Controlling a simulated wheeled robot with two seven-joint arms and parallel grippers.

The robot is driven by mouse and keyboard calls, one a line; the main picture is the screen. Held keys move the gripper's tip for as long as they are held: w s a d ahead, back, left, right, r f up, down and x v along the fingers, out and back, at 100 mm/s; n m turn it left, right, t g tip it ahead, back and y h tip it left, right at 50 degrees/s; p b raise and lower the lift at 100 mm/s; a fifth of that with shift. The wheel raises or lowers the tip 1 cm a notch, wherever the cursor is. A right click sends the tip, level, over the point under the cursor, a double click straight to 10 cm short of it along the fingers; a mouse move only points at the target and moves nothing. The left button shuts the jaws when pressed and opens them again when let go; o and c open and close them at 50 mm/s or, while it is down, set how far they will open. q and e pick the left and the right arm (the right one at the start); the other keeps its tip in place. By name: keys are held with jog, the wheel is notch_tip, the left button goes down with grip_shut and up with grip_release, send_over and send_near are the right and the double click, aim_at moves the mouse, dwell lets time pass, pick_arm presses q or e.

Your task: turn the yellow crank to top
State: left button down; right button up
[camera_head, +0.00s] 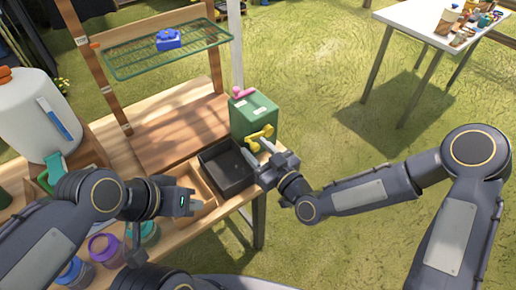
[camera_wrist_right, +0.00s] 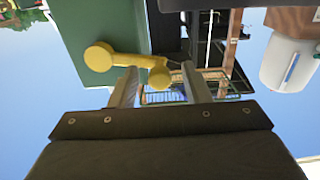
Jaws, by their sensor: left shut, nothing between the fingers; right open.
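The yellow crank (camera_head: 262,134) is on the side of the green box (camera_head: 252,116) at the work table's right end. My right gripper (camera_head: 265,152) is right at the crank. In the right wrist view its fingers are open, and one end of the yellow crank (camera_wrist_right: 128,60) shows between or just beyond the fingertips. I cannot tell if they touch it. The crank's other round end lies to the left, against the green box wall (camera_wrist_right: 85,35). My left gripper (camera_head: 190,204) is shut and empty over the table's front left part.
A pink handle (camera_head: 243,92) tops the green box. A black tray (camera_head: 228,184) sits beside the box. A wire shelf (camera_head: 170,52) holds a blue object (camera_head: 168,39). A white tank (camera_head: 38,115) stands at left. Jars line the front left.

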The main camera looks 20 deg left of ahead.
grip_shut()
jog(key=m+b, duration=0.1)
jog(key=r+m+b, duration=0.1)
jog(key=shift+w+d+b, duration=0.2)
jog(key=shift+b, duration=0.1)
jog(key=shift+w+d+r+m+b, duration=0.15)
jog(key=shift+r+m+b, duration=0.2)
jog(key=shift+r+m, duration=0.55)
jog(key=shift+f, duration=0.15)
grip_release()
